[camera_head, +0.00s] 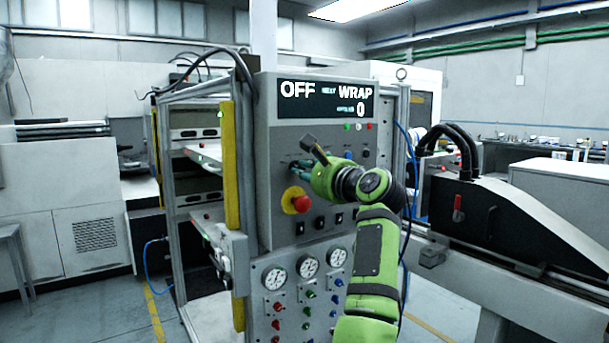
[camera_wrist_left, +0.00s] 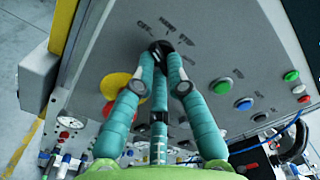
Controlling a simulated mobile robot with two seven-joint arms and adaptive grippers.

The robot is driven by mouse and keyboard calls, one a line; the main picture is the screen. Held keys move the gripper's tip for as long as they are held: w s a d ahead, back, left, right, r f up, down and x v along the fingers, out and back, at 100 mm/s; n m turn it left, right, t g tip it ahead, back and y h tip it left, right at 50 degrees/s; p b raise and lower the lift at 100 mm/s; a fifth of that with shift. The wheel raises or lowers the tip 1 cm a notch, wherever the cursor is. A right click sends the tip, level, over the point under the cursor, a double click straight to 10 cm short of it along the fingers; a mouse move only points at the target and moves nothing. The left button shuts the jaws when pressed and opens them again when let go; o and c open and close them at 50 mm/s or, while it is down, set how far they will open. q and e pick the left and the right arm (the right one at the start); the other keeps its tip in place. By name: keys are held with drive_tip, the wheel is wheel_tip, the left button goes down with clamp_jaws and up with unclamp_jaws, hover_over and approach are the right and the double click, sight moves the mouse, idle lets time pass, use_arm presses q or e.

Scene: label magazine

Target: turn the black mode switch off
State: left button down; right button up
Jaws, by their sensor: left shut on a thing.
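The black mode switch (camera_wrist_left: 160,46) is on the grey control panel (camera_head: 283,147), with printed position labels around it in the left wrist view. My left gripper (camera_head: 298,167) reaches the panel in the head view. In the left wrist view its teal fingers (camera_wrist_left: 160,58) close around the switch knob. The fingers hide most of the knob, so its exact pointing direction is hard to tell. The display (camera_head: 325,101) above reads OFF, NEXT WRAP, and a count of 0. My right gripper is not in view.
A red emergency stop on a yellow base (camera_head: 301,204) sits just below the gripper. Green, blue and red buttons (camera_wrist_left: 222,86) are to the right of the switch. Gauges (camera_head: 308,265) and small knobs lie lower on the panel. A yellow post (camera_head: 229,165) stands left of it.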

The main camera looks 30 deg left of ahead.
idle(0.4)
use_arm(q)
drive_tip(key=c, duration=1.2)
unclamp_jaws()
drive_tip(key=shift+c, duration=0.2)
drive_tip(key=shift+d, duration=0.1)
drive_tip(key=v, duration=1.2)
